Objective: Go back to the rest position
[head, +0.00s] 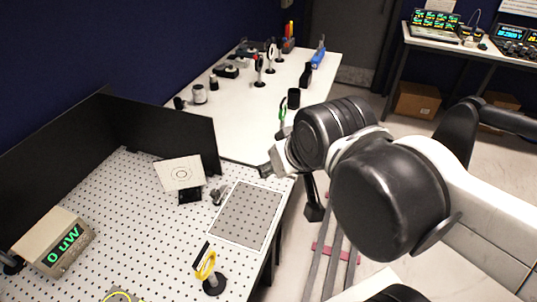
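My arm reaches in from the right in the head view. My gripper (270,171) is at the arm's far end, over the right edge of the perforated optical table (140,225). It is small and seen edge-on, partly hidden by my wrist, so I cannot tell whether it is open or shut. I see no object in it.
A white table (255,105) behind holds several optics.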

